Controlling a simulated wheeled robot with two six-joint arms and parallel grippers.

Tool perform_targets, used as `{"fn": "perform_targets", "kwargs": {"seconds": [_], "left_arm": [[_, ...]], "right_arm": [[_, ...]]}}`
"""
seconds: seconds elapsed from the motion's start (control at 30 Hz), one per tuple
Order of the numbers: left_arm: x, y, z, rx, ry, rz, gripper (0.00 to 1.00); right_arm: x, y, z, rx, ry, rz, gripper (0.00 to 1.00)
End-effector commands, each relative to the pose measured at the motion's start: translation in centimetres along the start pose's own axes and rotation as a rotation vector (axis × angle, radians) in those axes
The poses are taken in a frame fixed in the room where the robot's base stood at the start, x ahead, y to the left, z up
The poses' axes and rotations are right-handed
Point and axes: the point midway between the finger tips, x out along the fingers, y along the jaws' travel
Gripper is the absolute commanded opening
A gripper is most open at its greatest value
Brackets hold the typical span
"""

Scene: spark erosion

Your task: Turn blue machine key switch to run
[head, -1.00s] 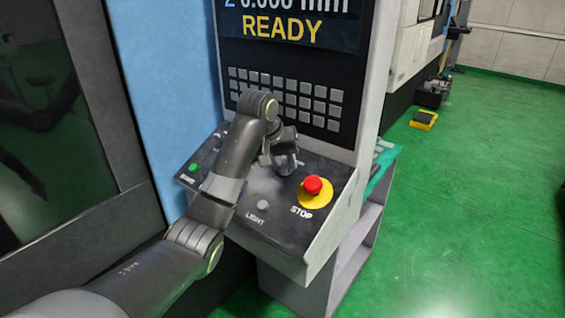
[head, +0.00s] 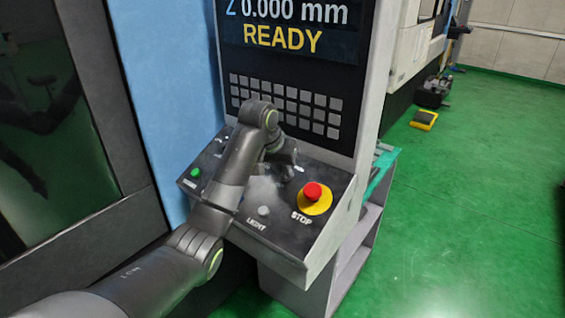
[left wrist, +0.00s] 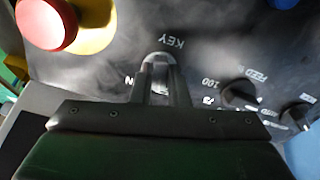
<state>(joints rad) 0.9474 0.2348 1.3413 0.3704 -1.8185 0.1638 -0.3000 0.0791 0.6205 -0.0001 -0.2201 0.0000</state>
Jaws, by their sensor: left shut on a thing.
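The blue machine's sloping control panel (head: 325,181) fills the middle of the head view. My left gripper (head: 285,165) is over the upper middle of this panel and hides what lies under it. In the left wrist view my left gripper (left wrist: 160,72) is shut on the key switch (left wrist: 160,60), beside the printed word KEY. Only a small pale, metallic part of the switch shows between the fingers. A letter N shows left of the fingers; the rest of that label is hidden. I cannot tell the key's angle. My right gripper is in neither view.
A red stop button (head: 314,191) on a yellow base stands close to my left gripper. A grey light button (head: 264,211) and a green button (head: 195,173) are on the panel. Feed knobs (left wrist: 240,95) sit right of the fingers. A READY screen (head: 290,30) is above.

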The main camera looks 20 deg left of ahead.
Motion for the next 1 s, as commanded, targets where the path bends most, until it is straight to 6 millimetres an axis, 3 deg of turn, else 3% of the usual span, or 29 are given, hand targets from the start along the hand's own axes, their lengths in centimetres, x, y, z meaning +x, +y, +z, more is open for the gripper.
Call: {"fn": "perform_targets", "kwargs": {"seconds": [0.03, 0.4, 1.0], "left_arm": [[-0.4, 0.1, -0.1, 0.042, -0.002, 0.001, 0.00], [-0.3, -0.1, -0.1, 0.392, -0.002, 0.003, 0.00], [-0.1, -0.1, -0.1, 0.767, 0.000, 0.007, 0.00]], "right_arm": [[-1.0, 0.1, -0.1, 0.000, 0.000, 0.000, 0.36], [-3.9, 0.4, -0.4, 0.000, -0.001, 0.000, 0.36], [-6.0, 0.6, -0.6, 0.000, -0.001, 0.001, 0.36]]}}
